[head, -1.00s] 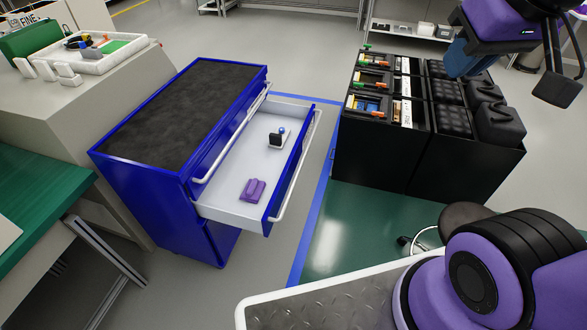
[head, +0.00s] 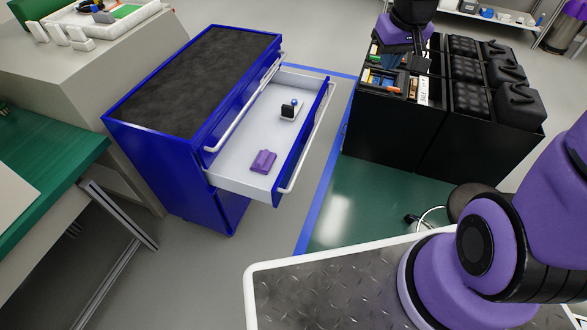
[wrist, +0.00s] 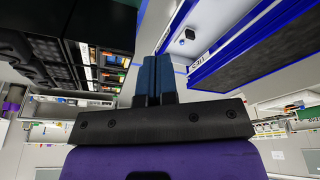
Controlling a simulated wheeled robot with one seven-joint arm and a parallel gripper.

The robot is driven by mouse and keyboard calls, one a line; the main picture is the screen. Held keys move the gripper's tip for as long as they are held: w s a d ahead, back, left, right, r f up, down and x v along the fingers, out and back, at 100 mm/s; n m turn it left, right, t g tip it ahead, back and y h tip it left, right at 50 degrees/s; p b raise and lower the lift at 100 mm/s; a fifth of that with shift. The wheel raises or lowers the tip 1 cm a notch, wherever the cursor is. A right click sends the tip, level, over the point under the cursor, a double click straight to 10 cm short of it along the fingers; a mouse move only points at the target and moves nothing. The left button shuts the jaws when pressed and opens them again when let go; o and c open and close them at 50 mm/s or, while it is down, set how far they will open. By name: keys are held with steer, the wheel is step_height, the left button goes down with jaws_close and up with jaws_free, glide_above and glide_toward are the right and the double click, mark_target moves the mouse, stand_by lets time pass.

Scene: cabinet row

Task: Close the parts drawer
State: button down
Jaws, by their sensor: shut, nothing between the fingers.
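The parts drawer (head: 235,157) is pulled out of the blue cabinet (head: 155,160), with its light interior showing. Its blue front panel (head: 303,142) carries a long white bar handle (head: 311,137) and faces right in the head view. A purple part (head: 263,161) and a small black-and-white part with a blue knob (head: 290,109) lie inside. My gripper (head: 391,62) is up and to the right of the drawer, in front of the black bins, apart from the handle. In the wrist view, its blue fingers (wrist: 155,75) are together and empty. The open drawer (wrist: 178,48) shows beside them.
Black bin cabinets (head: 420,130) stand to the right, with a floor gap between them and the drawer. A green-topped bench (head: 45,165) is at the left, and a beige counter (head: 75,60) is behind the blue cabinet. A stool (head: 470,200) stands at the right.

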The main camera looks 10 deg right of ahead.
steer(key=w+f+y, duration=0.1)
steer(key=w+f, duration=0.3)
steer(key=f, duration=0.6)
steer(key=m+t+y, duration=0.2)
steer(key=m+y, duration=0.5)
glide_toward(287, 171)
steer(key=x, duration=0.6)
steer(key=shift+w+a+f, duration=0.15)
steer(key=shift+f, duration=0.05)
steer(key=w+a, duration=0.5)
steer(key=a, duration=0.4)
steer(key=w+a, duration=0.6)
steer(key=a, duration=0.4)
steer(key=shift+a, duration=0.35)
steer(key=shift+w, duration=0.15)
steer(key=shift+d+r, duration=0.1)
